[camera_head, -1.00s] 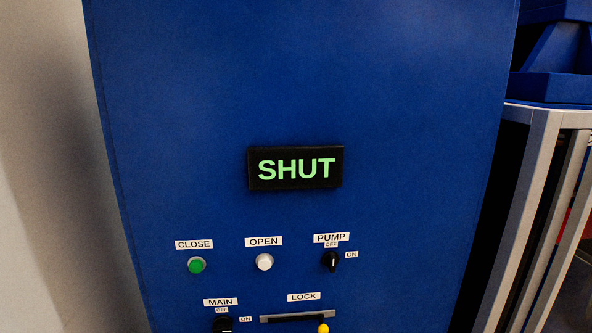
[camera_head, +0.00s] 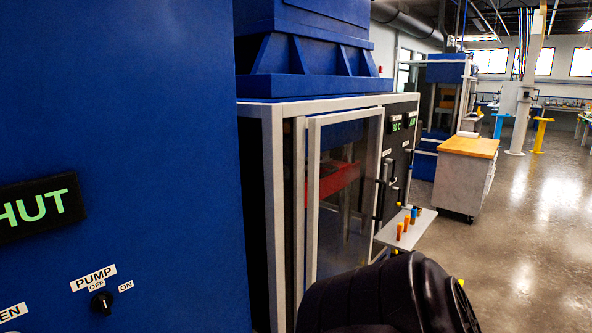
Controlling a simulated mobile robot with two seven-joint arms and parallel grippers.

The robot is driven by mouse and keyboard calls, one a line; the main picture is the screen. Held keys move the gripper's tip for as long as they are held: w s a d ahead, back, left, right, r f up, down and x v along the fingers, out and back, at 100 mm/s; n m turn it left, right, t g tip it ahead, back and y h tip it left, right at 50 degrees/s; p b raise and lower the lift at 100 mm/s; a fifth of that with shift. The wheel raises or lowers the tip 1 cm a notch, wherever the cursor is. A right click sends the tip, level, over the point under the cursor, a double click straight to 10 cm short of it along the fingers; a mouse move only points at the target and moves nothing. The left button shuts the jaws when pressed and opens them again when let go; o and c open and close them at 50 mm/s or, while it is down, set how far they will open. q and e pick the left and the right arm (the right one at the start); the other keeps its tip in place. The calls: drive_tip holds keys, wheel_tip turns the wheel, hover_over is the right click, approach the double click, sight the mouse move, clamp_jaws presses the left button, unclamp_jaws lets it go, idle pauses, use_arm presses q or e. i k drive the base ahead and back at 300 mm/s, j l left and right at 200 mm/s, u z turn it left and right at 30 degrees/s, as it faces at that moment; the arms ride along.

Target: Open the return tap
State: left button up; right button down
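I cannot make out a return tap for certain in this view. The blue panel (camera_head: 150,130) fills the left side, with a dark display (camera_head: 42,207) cut off by the frame edge so that only green "HUT" shows. Below it is the black PUMP knob (camera_head: 102,302), between small OFF and ON labels. Part of another label (camera_head: 12,313), ending in "EN", shows at the lower left corner. Neither gripper is in view. A dark, rounded arm part, mine, covers the bottom middle.
A framed cabinet with a clear door (camera_head: 312,200) stands right of the panel. Its black side face (camera_head: 402,150) carries displays and handles. A small shelf (camera_head: 412,232) with orange and blue pegs juts out. A wood-topped cart (camera_head: 468,148) stands beyond. Open floor (camera_head: 530,240) lies right.

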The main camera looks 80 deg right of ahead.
sight(392, 179)
drive_tip(key=z, duration=3.2)
drive_tip(key=i+l+u, duration=0.25)
drive_tip(key=i+l, duration=0.3)
drive_tip(key=i, duration=0.25)
drive_tip(key=i+l+u, duration=0.3)
drive_tip(key=i+l, duration=0.4)
drive_tip(key=i+l+u, duration=0.25)
drive_tip(key=i+l, duration=0.4)
drive_tip(key=l, duration=0.25)
